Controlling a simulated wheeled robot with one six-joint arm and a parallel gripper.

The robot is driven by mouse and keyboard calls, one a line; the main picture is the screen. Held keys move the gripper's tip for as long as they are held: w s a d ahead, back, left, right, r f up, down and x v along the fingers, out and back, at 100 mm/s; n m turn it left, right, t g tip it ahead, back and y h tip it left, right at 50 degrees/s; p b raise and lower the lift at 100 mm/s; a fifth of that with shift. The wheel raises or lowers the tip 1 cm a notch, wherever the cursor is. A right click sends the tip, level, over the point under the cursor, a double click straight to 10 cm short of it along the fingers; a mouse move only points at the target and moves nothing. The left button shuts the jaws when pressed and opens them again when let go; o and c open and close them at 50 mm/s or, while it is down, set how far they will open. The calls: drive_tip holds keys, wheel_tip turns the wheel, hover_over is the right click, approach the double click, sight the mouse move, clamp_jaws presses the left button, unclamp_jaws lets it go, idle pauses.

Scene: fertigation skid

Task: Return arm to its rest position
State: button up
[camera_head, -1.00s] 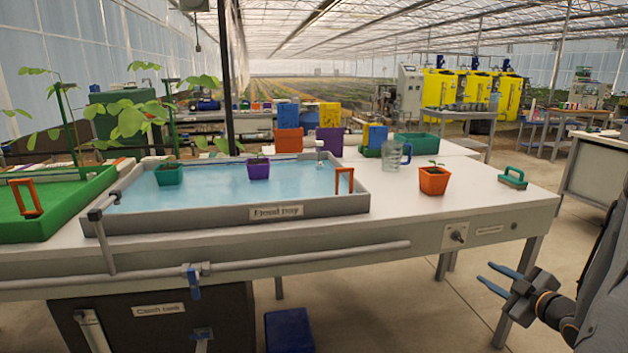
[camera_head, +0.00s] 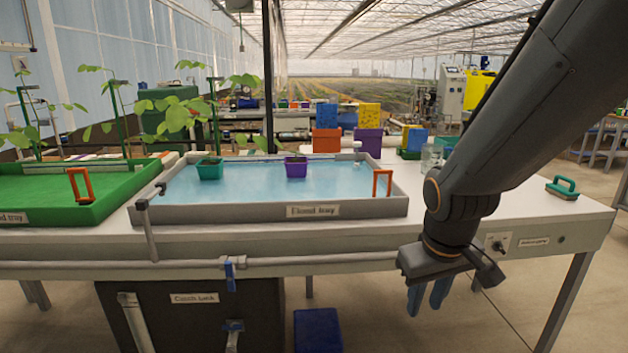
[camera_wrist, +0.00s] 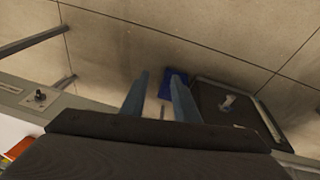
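My arm reaches in from the upper right of the head view and bends down in front of the bench's front edge. My gripper (camera_head: 428,308) points down, with its two blue fingers apart and nothing between them. In the wrist view my gripper (camera_wrist: 159,76) also shows its fingers apart, over the concrete floor. It touches nothing that I can see. The arm hides part of the bench top in the head view, including the orange pot. Part of an orange thing (camera_wrist: 20,148), likely that pot, shows at the lower left of the wrist view.
The flood tray (camera_head: 258,212) holds a teal pot (camera_head: 209,171) and a purple pot (camera_head: 295,168). A green tray (camera_head: 120,200) is at left, a clear jug (camera_head: 431,157) beside my arm, a green-handled brush (camera_head: 562,188) at right. Below are the catch tank (camera_head: 200,325) and a blue box (camera_head: 317,332).

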drive_tip(key=s+a+r+g+y+p, duration=0.1)
drive_tip(key=s+a+r+g, duration=0.2)
drive_tip(key=s+a, duration=0.65)
drive_tip(key=s+d+r+m+p, duration=0.2)
drive_tip(key=d+r+p, duration=0.4)
drive_tip(key=p, duration=0.6)
drive_tip(key=shift+d, duration=1.1)
